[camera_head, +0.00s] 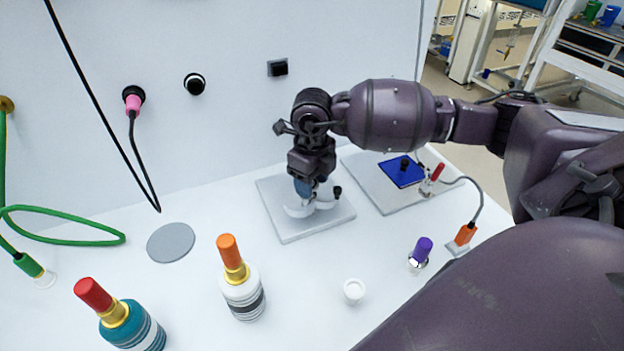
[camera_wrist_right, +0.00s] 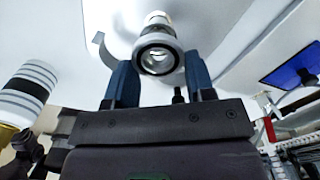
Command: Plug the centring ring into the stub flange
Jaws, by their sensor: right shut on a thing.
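My right gripper (camera_head: 306,194) reaches down over a pale square plate (camera_head: 290,229) in the head view. Its blue fingers show in the right wrist view (camera_wrist_right: 160,78), shut on a light grey ring with a dark inner band, which I take for the centring ring (camera_wrist_right: 160,47). A white round part (camera_wrist_right: 157,18), perhaps the stub flange, shows just beyond the ring; I cannot tell whether they touch. In the head view, white curved parts (camera_head: 298,210) show at the fingertips, and the ring is largely hidden there. My left gripper is not in view.
A second plate (camera_head: 377,186) with a blue pad (camera_head: 402,172) stands to the right. White (camera_head: 243,297) and teal (camera_head: 147,332) bottles, a small white cap (camera_head: 354,290) and a purple-topped piece (camera_head: 421,250) stand in front. A grey disc (camera_head: 171,242) lies left. The wall is close behind.

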